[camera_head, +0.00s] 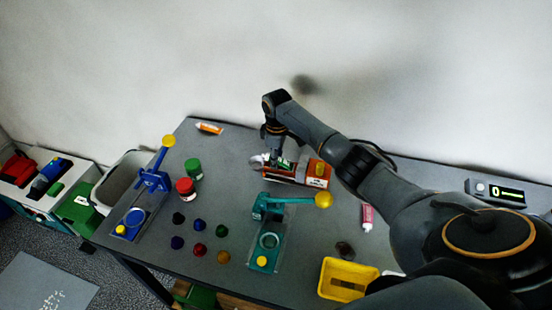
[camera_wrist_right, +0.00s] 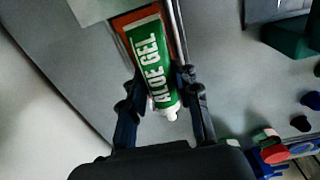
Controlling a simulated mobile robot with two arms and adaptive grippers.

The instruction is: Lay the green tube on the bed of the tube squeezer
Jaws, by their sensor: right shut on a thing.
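The green tube labelled "ALOE GEL" (camera_wrist_right: 150,55) fills the middle of the right wrist view, its white nozzle towards my palm. My right gripper (camera_wrist_right: 163,95) is shut on the tube near its nozzle end. In the head view the gripper (camera_head: 277,158) is at the tube squeezer (camera_head: 317,174), an orange-red device with a yellow knob at the back middle of the table. Only a sliver of green tube (camera_head: 285,163) shows there. Orange-red squeezer edges flank the tube in the wrist view; whether it touches the bed I cannot tell. My left gripper is out of view.
A teal press (camera_head: 268,225) with a yellow-knobbed lever stands in front of the squeezer. A blue press (camera_head: 153,182), green jar (camera_head: 193,168) and red jar (camera_head: 185,187) stand left. A pink tube (camera_head: 367,217) and yellow tray (camera_head: 345,280) lie right. Several small caps dot the front.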

